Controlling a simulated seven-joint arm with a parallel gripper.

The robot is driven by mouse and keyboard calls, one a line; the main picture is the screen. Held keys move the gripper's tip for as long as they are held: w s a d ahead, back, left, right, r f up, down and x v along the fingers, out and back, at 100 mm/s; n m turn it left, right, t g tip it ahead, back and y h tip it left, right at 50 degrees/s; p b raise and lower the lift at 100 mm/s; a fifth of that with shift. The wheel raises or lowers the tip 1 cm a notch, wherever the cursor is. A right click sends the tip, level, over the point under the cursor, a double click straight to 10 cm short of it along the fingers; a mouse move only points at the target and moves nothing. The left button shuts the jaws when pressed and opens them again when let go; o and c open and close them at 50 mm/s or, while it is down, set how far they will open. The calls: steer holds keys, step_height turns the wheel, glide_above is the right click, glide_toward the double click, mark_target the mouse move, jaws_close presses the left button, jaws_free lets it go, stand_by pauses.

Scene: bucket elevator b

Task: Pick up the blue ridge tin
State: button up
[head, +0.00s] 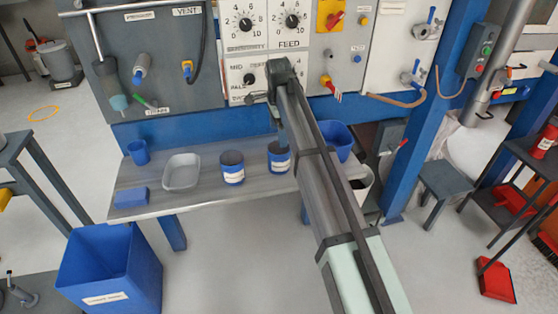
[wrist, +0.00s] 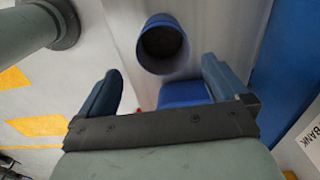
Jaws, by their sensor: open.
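Two blue tins with white labels and dark tops stand upright on the bench in the head view, a left tin (head: 233,175) and a right tin (head: 279,163). The labels are too small to read, so I cannot tell which is the blue ridge tin. My gripper (head: 282,138) hangs down at the right tin and partly overlaps it in the picture; I cannot tell whether they touch. In the wrist view my gripper (wrist: 162,85) is open, its two blue fingers spread apart. A round blue container (wrist: 162,45) with a dark top appears beyond the fingers.
The bench (head: 210,200) also holds a blue cup (head: 138,153), a grey tray (head: 182,172) and a blue block (head: 131,198). A blue bin (head: 338,140) stands right of the tins. A control panel (head: 265,35) rises behind. A large blue crate (head: 110,265) stands below left.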

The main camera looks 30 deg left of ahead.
mark_target(279, 158)
steer(key=f, duration=1.2)
steer(key=shift+w+f, duration=0.1)
steer(key=shift+w, duration=0.1)
steer(key=c, duration=1.3)
